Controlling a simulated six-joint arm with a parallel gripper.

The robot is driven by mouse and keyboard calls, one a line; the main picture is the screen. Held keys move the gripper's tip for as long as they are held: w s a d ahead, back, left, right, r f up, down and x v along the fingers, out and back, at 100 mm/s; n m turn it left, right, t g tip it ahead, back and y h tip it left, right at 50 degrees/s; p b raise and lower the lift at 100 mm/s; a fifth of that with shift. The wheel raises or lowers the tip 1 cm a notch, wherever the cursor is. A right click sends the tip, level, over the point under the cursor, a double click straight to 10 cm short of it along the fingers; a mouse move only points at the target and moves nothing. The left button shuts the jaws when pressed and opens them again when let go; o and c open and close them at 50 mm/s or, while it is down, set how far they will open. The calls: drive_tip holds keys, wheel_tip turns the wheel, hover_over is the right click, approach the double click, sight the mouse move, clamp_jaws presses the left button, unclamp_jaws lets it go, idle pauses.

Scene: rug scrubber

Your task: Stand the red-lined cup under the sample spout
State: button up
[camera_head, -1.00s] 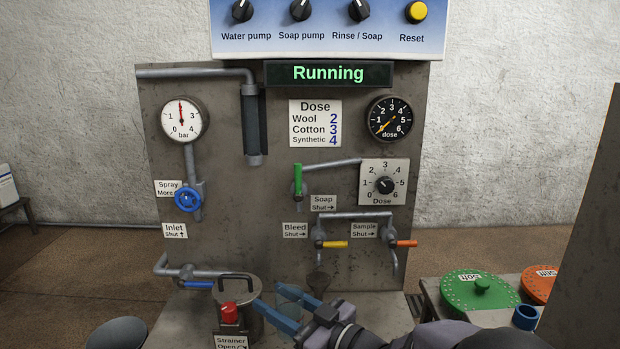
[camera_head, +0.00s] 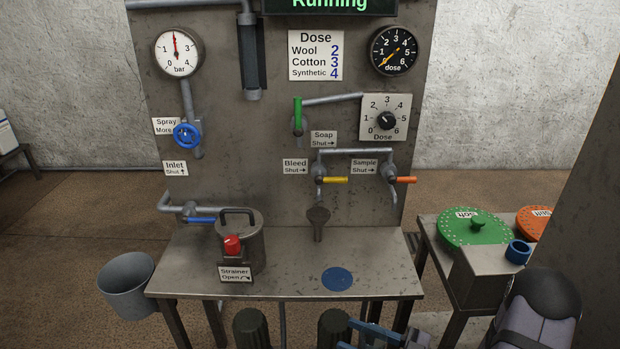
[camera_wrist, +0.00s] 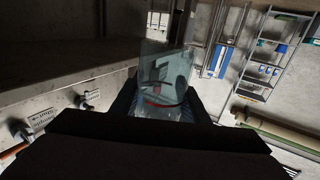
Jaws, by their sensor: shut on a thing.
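A clear cup with a red line (camera_wrist: 163,75) is between the fingers of my gripper (camera_wrist: 165,115) in the wrist view, and the gripper is shut on it. In the head view my gripper (camera_head: 375,335) shows only at the bottom edge, in front of the bench, and I cannot make out the cup there. The sample spout (camera_head: 393,193) hangs from the pipe on the panel at right, by the orange-handled valve (camera_head: 405,180) and the Sample label. The gripper is well below and in front of it.
A grey bucket (camera_head: 126,285) stands left. A side table at right holds a green lid (camera_head: 460,230) and a blue ring (camera_head: 518,252).

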sight(382, 341)
drive_tip(key=d, duration=0.1)
drive_tip(key=d+m+t+h, duration=0.1)
drive_tip(key=d, duration=0.1)
drive_tip(key=d+t, duration=0.1)
drive_tip(key=shift+d+f+m, duration=0.25)
drive_tip(key=shift+d+m, duration=0.05)
drive_tip(key=shift+d, duration=0.05)
drive_tip(key=w+a+r+m+t+h+p, duration=0.3)
drive_tip(key=w+r+m+t+h+p, duration=0.5)
drive_tip(key=r+p, duration=0.5)
wheel_tip(382, 341, up, 8)
drive_tip(key=d+m+h+p, duration=0.2)
drive_tip(key=d+h+p, duration=0.1)
drive_tip(key=h+p, duration=0.4)
drive_tip(key=shift+w+m+p, duration=0.2)
drive_tip(key=shift+m+p, duration=0.2)
drive_tip(key=shift+p, duration=0.9)
